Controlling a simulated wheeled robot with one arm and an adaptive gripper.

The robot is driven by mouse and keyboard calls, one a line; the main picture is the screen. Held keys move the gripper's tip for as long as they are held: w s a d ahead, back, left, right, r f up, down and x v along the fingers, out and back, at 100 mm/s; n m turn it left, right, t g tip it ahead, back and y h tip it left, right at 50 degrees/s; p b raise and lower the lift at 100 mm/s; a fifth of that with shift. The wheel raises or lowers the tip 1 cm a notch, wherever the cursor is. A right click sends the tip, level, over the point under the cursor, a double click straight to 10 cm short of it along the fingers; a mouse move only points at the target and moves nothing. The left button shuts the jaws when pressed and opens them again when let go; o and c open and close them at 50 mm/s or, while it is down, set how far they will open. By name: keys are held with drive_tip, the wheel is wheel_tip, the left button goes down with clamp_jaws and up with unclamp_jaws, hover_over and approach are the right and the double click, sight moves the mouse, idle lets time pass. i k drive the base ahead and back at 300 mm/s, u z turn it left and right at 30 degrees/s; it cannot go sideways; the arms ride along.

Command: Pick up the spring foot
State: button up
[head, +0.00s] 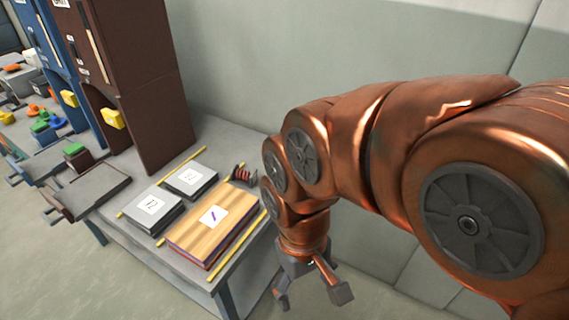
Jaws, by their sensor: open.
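A small dark part with red coils (242,174), which looks like the spring foot, sits on the grey table near its back right, behind the wooden block. Part of it is close to my arm in the picture, and its fine shape is too small to tell. My gripper (312,297) hangs at the end of my copper arm, pointing down, off the right side of the table. Its fingers are spread apart with nothing between them. It is to the right of the spring foot and nearer the camera, clearly apart from it.
A wooden block (190,234) with a label and two grey labelled boxes (153,211) (191,179) lie on the table (215,135) between yellow strips. Tall brown (133,80) and blue cabinets stand at the left. Trays with coloured parts lie farther left. A wall is behind.

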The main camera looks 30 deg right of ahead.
sight(236, 172)
drive_tip(key=u, duration=1.2)
drive_tip(key=k, duration=0.6)
drive_tip(key=z, duration=0.2)
